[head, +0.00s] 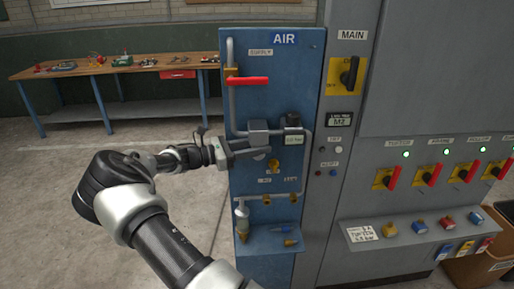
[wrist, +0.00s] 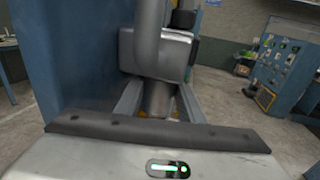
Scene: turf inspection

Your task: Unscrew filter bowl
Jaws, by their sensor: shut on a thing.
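The filter bowl is a short grey cylinder, seen in the wrist view (wrist: 158,97) just below the grey block of the filter head (wrist: 158,55). In the head view the filter head (head: 257,130) sits in the pipework on the blue AIR panel (head: 275,80). My gripper (head: 260,152) reaches the panel from the left, just under the head. In the wrist view its two fingers (wrist: 160,105) stand on either side of the bowl and are shut on it. The bowl's lower part is hidden by my gripper body.
A red-handled supply valve (head: 248,81) is above the filter. Grey pipes run around it, and a small shelf (head: 280,238) with fittings is below. To the right stands a grey cabinet (head: 420,60) with switches. A workbench (head: 110,68) stands back left, with open floor before it.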

